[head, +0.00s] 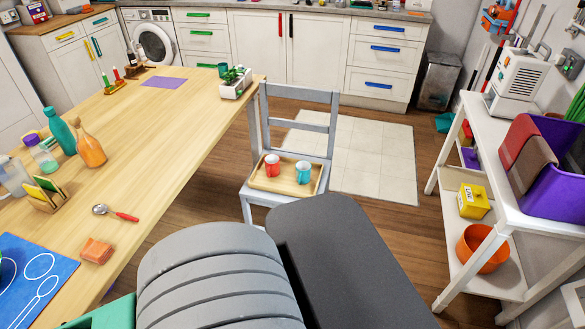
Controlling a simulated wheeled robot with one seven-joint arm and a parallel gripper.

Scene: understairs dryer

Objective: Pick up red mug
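The red mug (272,166) stands upright on a light wooden tray (286,186). The tray lies on the seat of a grey chair (292,96). A teal mug (303,173) stands on the same tray, just right of the red mug, with a small gap between them. My gripper does not show in the head view.
A long wooden table (160,105) on the left holds bottles, a spoon (115,213) and a planter (235,84) near its edge. The chair's backrest rises behind the tray. A white shelf (515,143) stands right. Floor between chair and shelf is clear.

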